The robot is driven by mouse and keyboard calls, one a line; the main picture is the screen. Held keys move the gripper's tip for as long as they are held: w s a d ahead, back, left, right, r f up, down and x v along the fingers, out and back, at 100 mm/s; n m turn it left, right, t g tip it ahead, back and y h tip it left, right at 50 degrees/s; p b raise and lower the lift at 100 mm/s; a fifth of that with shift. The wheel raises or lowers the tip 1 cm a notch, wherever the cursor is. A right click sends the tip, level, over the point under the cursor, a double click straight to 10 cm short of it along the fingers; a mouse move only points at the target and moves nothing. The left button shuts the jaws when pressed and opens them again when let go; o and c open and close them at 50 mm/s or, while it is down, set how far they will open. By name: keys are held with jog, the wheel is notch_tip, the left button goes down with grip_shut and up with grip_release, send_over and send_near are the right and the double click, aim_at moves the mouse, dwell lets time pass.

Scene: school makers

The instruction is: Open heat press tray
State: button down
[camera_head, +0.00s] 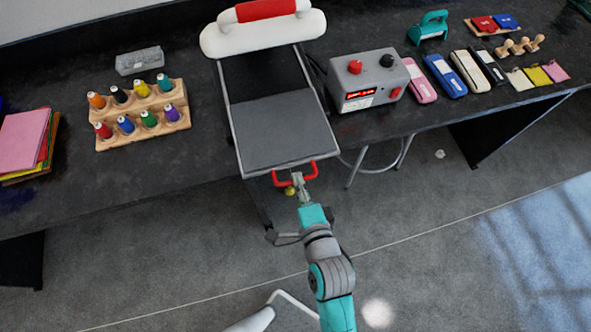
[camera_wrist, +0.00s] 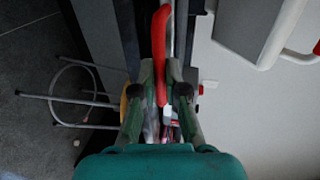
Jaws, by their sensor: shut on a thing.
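The heat press (camera_head: 262,38) is white with a red handle on top and stands on the dark bench. Its grey tray (camera_head: 283,132) is slid out toward me, past the bench's front edge. A red tray handle (camera_head: 309,172) sits at the tray's front. My gripper (camera_head: 301,182) is shut on this handle from the front. In the wrist view the red handle (camera_wrist: 160,50) runs between the two fingers of my gripper (camera_wrist: 160,85). The fingertips are partly hidden by the handle.
A grey control box (camera_head: 367,82) with a red display stands right of the tray. A stool (camera_head: 378,168) stands below the bench on the right. The floor in front is mostly open.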

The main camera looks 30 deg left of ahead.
jog(key=shift+d, duration=0.1)
jog(key=c, duration=1.2)
grip_release()
jog(key=shift+s, duration=0.1)
jog(key=v, duration=1.2)
jog(key=shift+f, duration=0.1)
